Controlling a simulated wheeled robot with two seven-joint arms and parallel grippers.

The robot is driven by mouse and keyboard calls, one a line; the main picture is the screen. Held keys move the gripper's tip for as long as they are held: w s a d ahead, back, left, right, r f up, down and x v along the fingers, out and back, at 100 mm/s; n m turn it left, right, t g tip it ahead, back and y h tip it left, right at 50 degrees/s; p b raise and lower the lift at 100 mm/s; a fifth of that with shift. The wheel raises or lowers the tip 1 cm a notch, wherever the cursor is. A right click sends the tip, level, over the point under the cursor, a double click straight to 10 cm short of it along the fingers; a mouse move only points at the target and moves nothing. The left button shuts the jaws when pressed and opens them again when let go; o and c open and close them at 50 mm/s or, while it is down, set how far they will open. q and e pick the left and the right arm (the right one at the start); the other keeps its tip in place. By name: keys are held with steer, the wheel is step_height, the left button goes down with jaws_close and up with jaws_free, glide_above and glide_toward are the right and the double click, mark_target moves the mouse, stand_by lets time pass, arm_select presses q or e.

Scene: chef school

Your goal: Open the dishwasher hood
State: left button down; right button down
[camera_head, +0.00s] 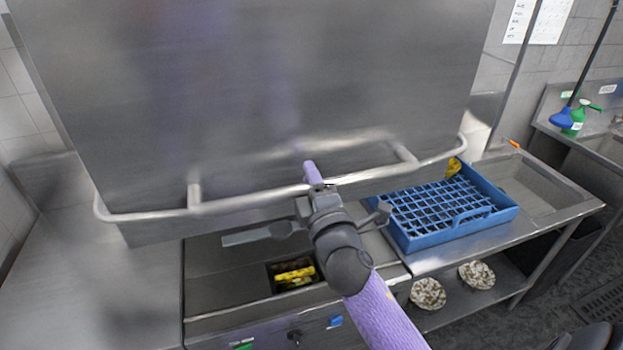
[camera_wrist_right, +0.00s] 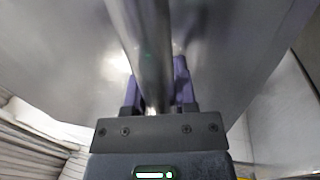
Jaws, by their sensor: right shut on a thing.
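The dishwasher hood (camera_head: 250,90) is a large steel box filling the upper left and middle of the head view. Its lower edge stands above the dishwasher's base, and a gap shows between them. A bent steel handle bar (camera_head: 250,203) runs along the front of the hood. My right gripper (camera_head: 316,180) is shut on this bar near its middle. In the right wrist view the bar (camera_wrist_right: 145,50) passes between the purple fingers (camera_wrist_right: 158,90). My left gripper is not in view.
A blue dish rack (camera_head: 455,238) stands on the steel counter to the right. Two patterned bowls or plates (camera_head: 428,293) sit on the shelf below. Yellow items (camera_head: 294,274) lie in the opening under the hood. A green spray bottle (camera_head: 574,118) stands by the far-right sink.

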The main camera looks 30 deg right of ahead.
steer(key=shift+r, duration=0.45)
steer(key=shift+c, duration=2)
jaws_free()
steer(key=shift+f, duration=0.1)
steer(key=b+v, duration=0.2)
steer(key=v, duration=0.8)
steer(key=shift+b, duration=0.35)
